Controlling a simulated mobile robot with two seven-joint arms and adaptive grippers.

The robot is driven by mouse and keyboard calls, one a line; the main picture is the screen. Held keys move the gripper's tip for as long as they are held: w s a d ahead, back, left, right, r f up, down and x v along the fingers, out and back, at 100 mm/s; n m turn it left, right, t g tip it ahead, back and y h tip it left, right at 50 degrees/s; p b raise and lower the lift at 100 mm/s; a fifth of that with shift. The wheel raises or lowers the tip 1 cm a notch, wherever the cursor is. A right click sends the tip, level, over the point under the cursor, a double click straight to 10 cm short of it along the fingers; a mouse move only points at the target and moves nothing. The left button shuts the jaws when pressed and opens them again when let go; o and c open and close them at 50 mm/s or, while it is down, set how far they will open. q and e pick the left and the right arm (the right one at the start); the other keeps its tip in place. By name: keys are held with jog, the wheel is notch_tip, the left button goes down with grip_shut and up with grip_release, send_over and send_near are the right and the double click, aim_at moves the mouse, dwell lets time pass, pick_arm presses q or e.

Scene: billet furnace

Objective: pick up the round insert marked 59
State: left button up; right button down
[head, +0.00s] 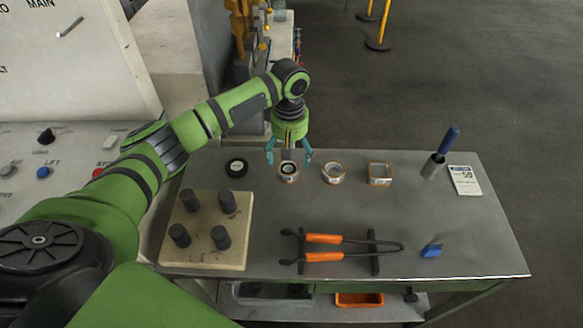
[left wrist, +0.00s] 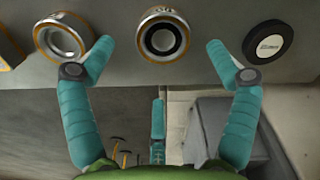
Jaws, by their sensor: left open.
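Two round inserts stand on the grey bench: one with a dark inner ring (head: 288,172) and one with a paler inner ring (head: 333,173). In the left wrist view the dark-ringed insert (left wrist: 163,37) is in the middle and the pale-ringed insert (left wrist: 60,40) is at the left. Small marks on their rims are too small to read, so I cannot tell which bears 59. My left gripper (head: 289,157) is open and empty, its teal fingers pointing down around the dark-ringed insert's position. In the wrist view the fingertips (left wrist: 159,47) lie either side of it. My right gripper is not in view.
A black puck (head: 237,167) lies left of the inserts and a square insert (head: 379,174) right of them. A pegged board (head: 245,240), orange-handled tongs (head: 323,239), a cup with a blue-handled tool (head: 433,167) and a card (head: 465,181) also occupy the bench (head: 460,235).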

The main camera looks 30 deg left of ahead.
aim_at(289, 169)
pick_arm(q)
jog(key=shift+s+f+p, duration=0.2)
jog(key=shift+s+f, duration=0.1)
jog(key=shift+f, duration=0.2)
jog(key=shift+s+f+p, duration=0.2)
jog(key=shift+s+f, duration=0.05)
jog(key=shift+f, duration=0.25)
notch_tip(289, 169, down, 3)
jog(key=shift+r, duration=0.2)
jog(key=shift+f, duration=0.4)
jog(key=c, duration=1.5)
jog(key=shift+c, duration=1.4)
jog(key=shift+r, duration=0.1)
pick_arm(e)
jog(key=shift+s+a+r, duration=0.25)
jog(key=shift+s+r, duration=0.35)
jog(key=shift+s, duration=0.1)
